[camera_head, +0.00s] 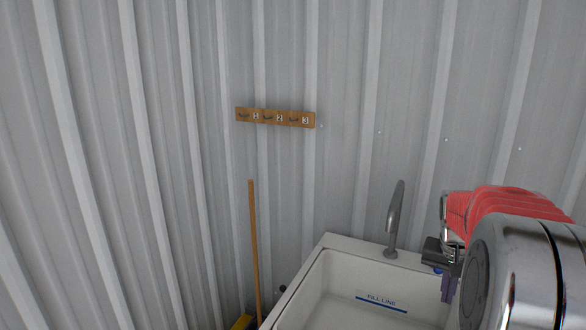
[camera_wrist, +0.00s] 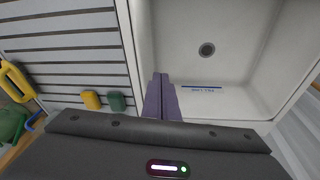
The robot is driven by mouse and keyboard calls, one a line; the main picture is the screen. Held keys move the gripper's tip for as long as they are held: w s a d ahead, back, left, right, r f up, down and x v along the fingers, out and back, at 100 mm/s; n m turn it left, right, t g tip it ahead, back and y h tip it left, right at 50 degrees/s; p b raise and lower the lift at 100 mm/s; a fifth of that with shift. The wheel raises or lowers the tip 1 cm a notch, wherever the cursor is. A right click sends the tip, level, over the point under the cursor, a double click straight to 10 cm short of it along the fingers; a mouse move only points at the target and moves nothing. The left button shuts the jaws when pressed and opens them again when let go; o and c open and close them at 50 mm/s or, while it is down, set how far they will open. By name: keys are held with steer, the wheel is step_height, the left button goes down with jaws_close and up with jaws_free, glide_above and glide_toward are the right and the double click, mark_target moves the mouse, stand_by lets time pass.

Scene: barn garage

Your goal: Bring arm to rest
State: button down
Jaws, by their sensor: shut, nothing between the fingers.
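My gripper (camera_wrist: 161,95) shows in the wrist view as two purple-grey fingers side by side, shut with nothing between them. It is over the near left edge of a white sink (camera_wrist: 238,98). In the head view my gripper (camera_head: 449,288) is at the lower right, pointing down and partly hidden by my arm. My arm, red and chrome, reaches in from the right edge. The sink (camera_head: 315,268) stands below it, with a blue "FILL LINE" mark inside. No object is held.
A grey faucet (camera_head: 394,220) rises at the sink's back edge. A wooden board with hooks (camera_head: 275,118) hangs on the metal wall. A wooden handle (camera_head: 254,250) leans left of the sink. The wrist view shows a slatted panel (camera_wrist: 65,45), yellow and green items (camera_wrist: 91,100) and a green can (camera_wrist: 12,122).

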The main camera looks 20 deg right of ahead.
steer(key=s+a+r+n+t, duration=0.1)
steer(key=s+a+n, duration=0.2)
steer(key=a, duration=0.9)
steer(key=s+a+r+n+t+y, duration=0.1)
steer(key=s+a+r+n+t, duration=0.1)
steer(key=a, duration=1.1)
steer(key=s+a+r+n+t+y, duration=0.1)
steer(key=s+a+n, duration=0.4)
steer(key=a, duration=0.7)
steer(key=shift+a+r+n+t, duration=0.3)
steer(key=shift+t, duration=0.1)
